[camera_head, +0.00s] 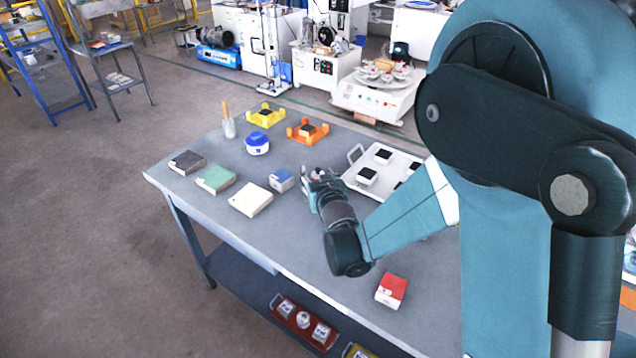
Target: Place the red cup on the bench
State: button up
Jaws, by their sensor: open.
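I see no clear red cup. A small red-and-white block (391,290) lies on the grey bench (300,245) near its front edge. My gripper (311,175) is open over the middle of the bench, just right of a small blue-and-white box (282,180). I cannot make out anything held between its fingers. My forearm and wrist cover part of the bench and the white tray behind.
A white tray (352,183) with dark-topped pieces stands right of my gripper. A cream block (251,199), green block (215,179), dark block (187,162), blue-lidded jar (257,143), orange holder (307,131) and yellow holder (266,116) lie left and behind. A red tray (291,321) sits on the lower shelf.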

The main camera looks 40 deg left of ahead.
dwell(0.4)
jog(key=c, duration=1.1)
jog(key=shift+r, duration=0.1)
jog(key=shift+r+p, duration=1.3)
jog(key=shift+r, duration=3.65)
